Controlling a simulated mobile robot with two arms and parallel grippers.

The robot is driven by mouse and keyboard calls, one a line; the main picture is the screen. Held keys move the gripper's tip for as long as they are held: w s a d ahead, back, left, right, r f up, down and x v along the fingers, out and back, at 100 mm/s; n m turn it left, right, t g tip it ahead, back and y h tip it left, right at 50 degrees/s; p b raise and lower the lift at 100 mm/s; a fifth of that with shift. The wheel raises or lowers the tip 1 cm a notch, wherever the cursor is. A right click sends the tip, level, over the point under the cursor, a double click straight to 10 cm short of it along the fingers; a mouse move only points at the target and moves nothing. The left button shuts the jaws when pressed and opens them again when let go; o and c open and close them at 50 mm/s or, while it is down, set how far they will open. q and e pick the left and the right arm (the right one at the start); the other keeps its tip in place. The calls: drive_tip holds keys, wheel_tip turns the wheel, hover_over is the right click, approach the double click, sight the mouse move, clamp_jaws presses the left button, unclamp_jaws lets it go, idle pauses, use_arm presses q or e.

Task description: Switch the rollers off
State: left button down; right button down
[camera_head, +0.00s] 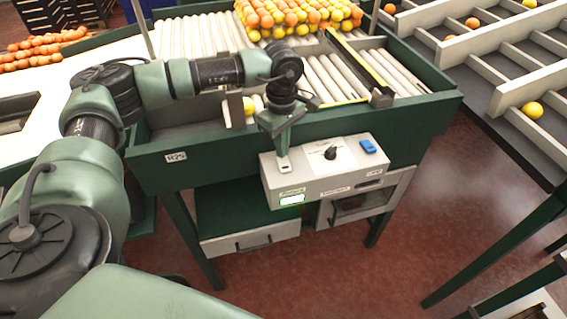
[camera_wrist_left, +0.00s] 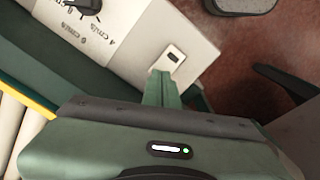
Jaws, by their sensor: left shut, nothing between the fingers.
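The rollers (camera_head: 327,78) lie in the green sorting table, with more rollers at its back left. A grey control box (camera_head: 313,181) is on the table's front. Its top has a black knob (camera_head: 330,153), a blue button (camera_head: 368,146) and a small white switch plate with a dark slot (camera_wrist_left: 174,56) at one end. A lit greenish-white panel (camera_head: 291,199) is on its front. My left gripper (camera_head: 284,165) is shut and empty, pointing down at the switch plate. Its tip (camera_wrist_left: 161,75) is right beside or over the plate; contact is unclear. The knob also shows in the left wrist view (camera_wrist_left: 88,5).
Oranges and yellow fruit (camera_head: 295,16) are piled at the back of the rollers. A yellow-edged divider (camera_head: 362,66) crosses the rollers. Drawers (camera_head: 250,243) are below. Sloped lanes (camera_head: 505,65) with a few fruits stand at right. Red floor is open in front.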

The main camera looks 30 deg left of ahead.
use_arm(q)
drive_tip(key=shift+s+f+b, duration=0.1)
drive_tip(key=shift+f+b, duration=0.65)
drive_tip(key=shift+f, duration=0.2)
drive_tip(key=shift+r, duration=0.15)
drive_tip(key=shift+r+p, duration=0.7)
drive_tip(key=shift+r, duration=0.2)
drive_tip(key=shift+r+p, duration=1.3)
drive_tip(key=shift+r, duration=1.25)
